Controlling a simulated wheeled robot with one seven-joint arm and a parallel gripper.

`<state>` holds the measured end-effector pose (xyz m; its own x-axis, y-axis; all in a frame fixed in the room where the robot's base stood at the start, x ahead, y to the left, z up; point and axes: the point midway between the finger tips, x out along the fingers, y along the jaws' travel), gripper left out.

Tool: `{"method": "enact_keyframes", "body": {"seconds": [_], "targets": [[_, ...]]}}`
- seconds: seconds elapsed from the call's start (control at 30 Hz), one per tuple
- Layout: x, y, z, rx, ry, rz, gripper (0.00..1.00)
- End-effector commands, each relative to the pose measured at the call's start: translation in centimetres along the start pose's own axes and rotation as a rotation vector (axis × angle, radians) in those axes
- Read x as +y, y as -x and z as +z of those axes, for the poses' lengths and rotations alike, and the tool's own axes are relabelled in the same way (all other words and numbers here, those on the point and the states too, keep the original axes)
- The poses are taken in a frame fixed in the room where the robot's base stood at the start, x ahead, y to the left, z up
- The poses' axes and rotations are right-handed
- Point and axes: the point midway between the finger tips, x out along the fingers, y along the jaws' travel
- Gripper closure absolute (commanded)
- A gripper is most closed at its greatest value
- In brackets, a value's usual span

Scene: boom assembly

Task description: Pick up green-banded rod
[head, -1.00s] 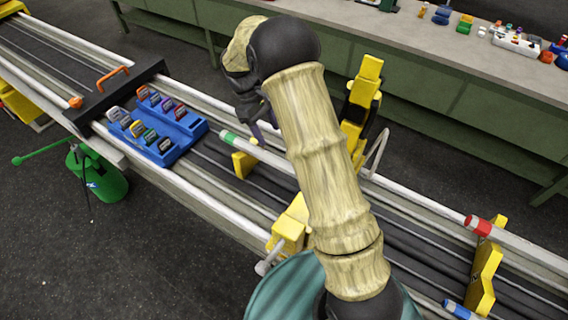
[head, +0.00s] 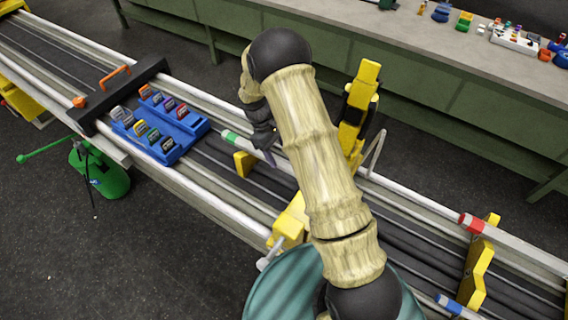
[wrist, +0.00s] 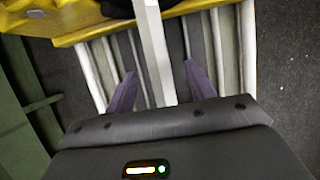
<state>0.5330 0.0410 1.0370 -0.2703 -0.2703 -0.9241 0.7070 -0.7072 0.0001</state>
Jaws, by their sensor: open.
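The green-banded rod shows its green-banded end (head: 229,137) in the head view, pale and lying along the rails; my arm hides part of its length. A yellow block (head: 244,164) stands below it near that end. My gripper (head: 268,152) is over the rod, right of the green band. In the wrist view a pale rod (wrist: 153,45) runs between the two open purple fingers of my gripper (wrist: 159,72), with a gap on each side. The green band is not visible there. The height left between fingers and rod is hard to tell.
A blue tray (head: 176,152) of small coloured pieces sits left on the rails. A tall yellow clamp (head: 358,105) stands right of my arm. A red-banded rod (head: 472,223) and a blue-banded rod (head: 449,304) lie at right. A green bench (head: 430,90) runs behind.

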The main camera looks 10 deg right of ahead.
Motion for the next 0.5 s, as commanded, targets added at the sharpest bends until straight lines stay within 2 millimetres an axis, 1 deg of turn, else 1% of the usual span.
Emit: {"method": "enact_keyframes", "body": {"seconds": [0.03, 0.2, 0.3, 0.5], "targets": [[0.0, -0.3, 0.3, -0.005, 0.000, -0.003, 0.45], [0.2, -2.6, 0.2, -0.005, 0.000, -0.001, 0.45], [0.2, -3.6, 0.1, -0.003, 0.001, 0.000, 0.45], [0.3, -4.1, 0.0, 0.000, 0.000, 0.001, 0.45]]}}
